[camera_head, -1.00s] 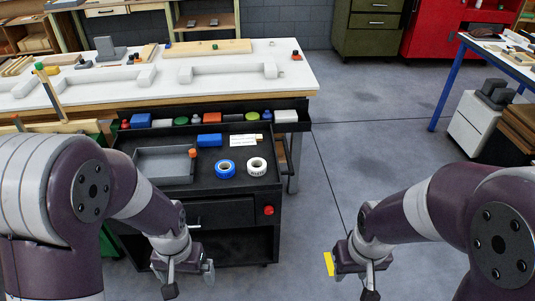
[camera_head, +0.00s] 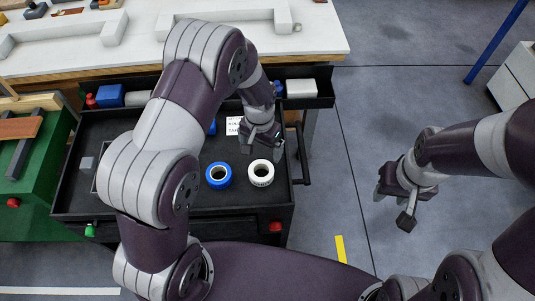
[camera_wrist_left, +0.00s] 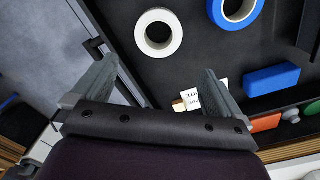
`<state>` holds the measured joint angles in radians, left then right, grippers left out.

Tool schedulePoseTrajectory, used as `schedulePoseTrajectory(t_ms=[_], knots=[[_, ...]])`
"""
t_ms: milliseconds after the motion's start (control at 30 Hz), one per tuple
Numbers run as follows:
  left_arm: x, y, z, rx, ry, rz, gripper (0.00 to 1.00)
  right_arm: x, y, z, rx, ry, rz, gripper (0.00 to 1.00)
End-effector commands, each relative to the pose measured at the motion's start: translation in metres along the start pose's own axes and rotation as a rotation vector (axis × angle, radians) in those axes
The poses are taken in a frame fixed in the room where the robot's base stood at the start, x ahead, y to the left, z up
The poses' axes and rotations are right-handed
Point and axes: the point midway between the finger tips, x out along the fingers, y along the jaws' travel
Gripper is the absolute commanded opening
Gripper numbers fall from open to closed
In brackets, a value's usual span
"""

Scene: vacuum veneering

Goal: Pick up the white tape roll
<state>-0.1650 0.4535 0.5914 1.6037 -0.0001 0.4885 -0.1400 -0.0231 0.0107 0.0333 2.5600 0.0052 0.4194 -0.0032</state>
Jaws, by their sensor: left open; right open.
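The white tape roll (camera_head: 261,173) lies flat on the black cart top, to the right of the blue tape roll (camera_head: 218,175). In the left wrist view the white roll (camera_wrist_left: 158,33) shows whole, beyond the fingertips and roughly between their lines, with the blue roll (camera_wrist_left: 236,10) beside it. My left gripper (camera_head: 262,148) is open and empty, above the cart just behind the white roll; its fingers (camera_wrist_left: 160,75) are spread wide and do not touch it. My right gripper (camera_head: 390,205) is open and empty over the floor to the right of the cart.
A white label card (camera_head: 234,126) lies behind the rolls, partly hidden by my left gripper. A rail of small items (camera_head: 300,88) runs along the cart's back. A white-topped bench (camera_head: 200,45) stands behind. The floor right of the cart is clear.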

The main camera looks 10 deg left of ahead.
Motion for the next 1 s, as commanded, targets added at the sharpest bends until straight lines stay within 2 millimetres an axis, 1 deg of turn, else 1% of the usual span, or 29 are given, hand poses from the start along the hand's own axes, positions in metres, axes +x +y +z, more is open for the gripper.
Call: schedulePoseTrajectory(t_ms=[33, 100, 200, 300, 367, 533, 600, 700, 900, 967, 1000], knots=[[0.011, 0.0, 0.003, 0.005, -0.01, 0.001, 1.0, -0.001, 0.0, 0.0, 0.0, 0.0, 0.0, 0.43], [0.028, 0.0, 0.003, 0.006, -0.009, 0.001, 1.0, -0.001, 0.0, 0.0, 0.0, 0.0, 0.0, 0.43], [0.05, 0.001, 0.003, 0.005, -0.009, 0.001, 1.0, -0.002, 0.0, 0.0, 0.0, 0.0, 0.0, 0.43], [0.063, 0.0, 0.002, 0.005, -0.006, 0.001, 1.0, -0.002, 0.0, 0.0, 0.0, 0.0, 0.0, 0.43], [0.069, 0.001, 0.003, 0.005, -0.006, 0.001, 1.0, -0.003, 0.0, 0.0, 0.0, 0.0, 0.0, 0.43], [0.099, 0.003, 0.004, 0.005, -0.009, 0.001, 1.0, -0.009, 0.0, -0.001, 0.0, 0.0, 0.0, 0.43], [0.112, 0.002, 0.004, 0.005, -0.007, 0.001, 1.0, -0.008, 0.0, -0.001, 0.0, 0.0, 0.0, 0.43], [0.12, 0.002, 0.003, 0.005, -0.005, 0.001, 1.0, -0.008, 0.0, -0.001, 0.0, 0.0, 0.0, 0.43], [0.12, 0.002, 0.003, 0.005, -0.004, 0.001, 1.0, -0.008, 0.0, -0.001, 0.0, 0.0, 0.0, 0.43], [0.12, 0.002, 0.003, 0.005, -0.004, 0.001, 0.8, -0.008, 0.0, -0.001, 0.0, 0.0, 0.0, 0.43], [0.12, 0.002, 0.003, 0.005, -0.004, 0.001, 0.67, -0.008, 0.0, -0.001, 0.0, 0.0, 0.0, 0.43]])
